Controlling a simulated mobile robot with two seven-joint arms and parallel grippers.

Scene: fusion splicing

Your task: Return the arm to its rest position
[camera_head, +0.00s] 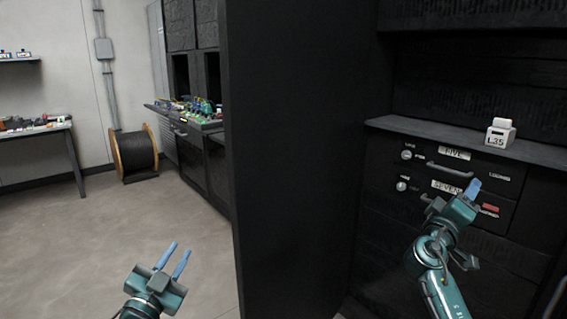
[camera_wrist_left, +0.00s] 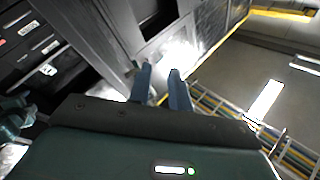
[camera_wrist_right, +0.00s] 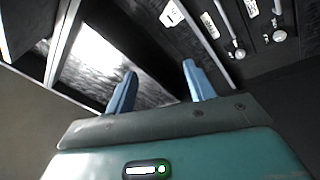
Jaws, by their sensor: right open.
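My left gripper (camera_head: 173,256) is low in the head view, over the floor left of the dark cabinet side. Its two blue fingers are apart with nothing between them, and the narrow gap also shows in the left wrist view (camera_wrist_left: 159,85). My right gripper (camera_head: 473,188) is in front of the black drawers at the right of the head view. In the right wrist view (camera_wrist_right: 160,85) its blue fingers are wide apart and empty. In the head view its fingers overlap, so their gap is hidden there.
A drawer labelled FIVE (camera_head: 457,153) sits above one labelled SEVEN (camera_head: 446,187), both apparently closed. A small white block marked L35 (camera_head: 500,134) stands on the ledge above. A tall dark panel (camera_head: 295,160) divides the view. A cable reel (camera_head: 136,154) stands on open floor.

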